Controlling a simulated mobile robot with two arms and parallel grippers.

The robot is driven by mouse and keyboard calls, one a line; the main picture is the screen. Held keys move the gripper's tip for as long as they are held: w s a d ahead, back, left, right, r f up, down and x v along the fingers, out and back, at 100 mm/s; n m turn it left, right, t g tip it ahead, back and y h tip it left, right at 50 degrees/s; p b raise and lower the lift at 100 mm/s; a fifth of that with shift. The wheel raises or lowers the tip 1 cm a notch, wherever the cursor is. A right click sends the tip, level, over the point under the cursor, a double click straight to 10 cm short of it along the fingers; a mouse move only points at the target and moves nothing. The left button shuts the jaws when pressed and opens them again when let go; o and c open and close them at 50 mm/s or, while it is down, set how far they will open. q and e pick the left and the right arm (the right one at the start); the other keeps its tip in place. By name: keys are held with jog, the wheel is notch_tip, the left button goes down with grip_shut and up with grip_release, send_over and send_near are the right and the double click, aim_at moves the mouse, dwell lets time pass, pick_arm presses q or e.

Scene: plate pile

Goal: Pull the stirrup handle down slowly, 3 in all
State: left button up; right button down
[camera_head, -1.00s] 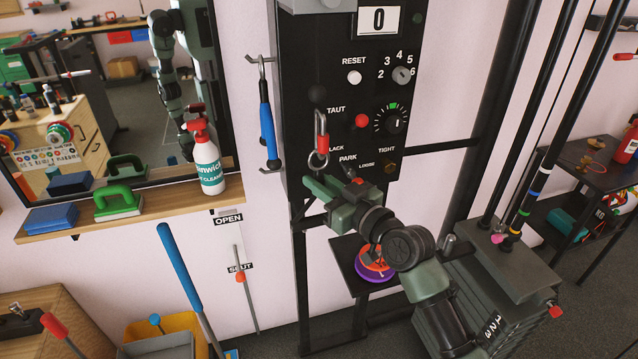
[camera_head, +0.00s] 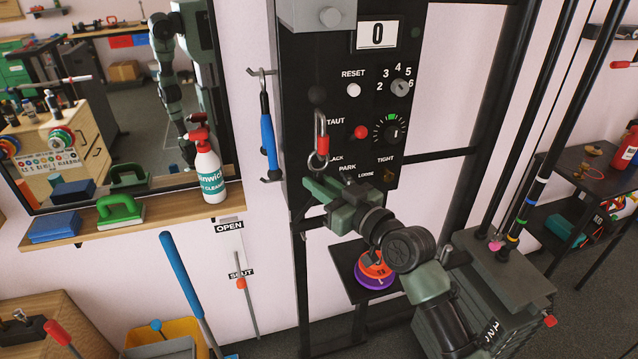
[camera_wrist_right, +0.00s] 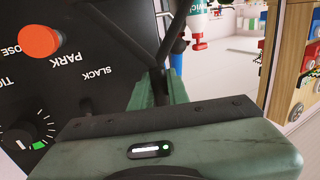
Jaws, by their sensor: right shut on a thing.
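My right gripper (camera_head: 318,188) is in front of the black panel, just below a metal ring (camera_head: 316,161) on a red clip (camera_head: 321,124). Its green fingers are shut on the stirrup handle. In the right wrist view the handle's dark forked frame (camera_wrist_right: 178,22) runs out beyond the fingers (camera_wrist_right: 162,88); the gripped part is mostly hidden. The counter (camera_head: 377,34) at the panel's top reads 0. The weight stack (camera_head: 500,275) stands at lower right. My left gripper is not in view.
The black panel (camera_head: 300,60) carries a red button (camera_head: 361,132), a white reset button (camera_head: 353,90) and dials. A blue handle (camera_head: 268,135) hangs at its left. A shelf (camera_head: 150,222) holds a spray bottle (camera_head: 208,170) and a green brush (camera_head: 120,210).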

aim_at(318, 152)
jog(key=shift+r+p, duration=0.9)
jog(key=shift+p, duration=0.1)
jog(key=shift+r, duration=0.1)
jog(key=shift+r+p, duration=0.95)
jog(key=shift+r, duration=0.1)
jog(key=shift+r+p, duration=1)
jog(key=shift+r, duration=0.15)
jog(key=shift+r+p, duration=0.4)
jog(key=shift+r, duration=0.15)
jog(key=shift+f, duration=0.1)
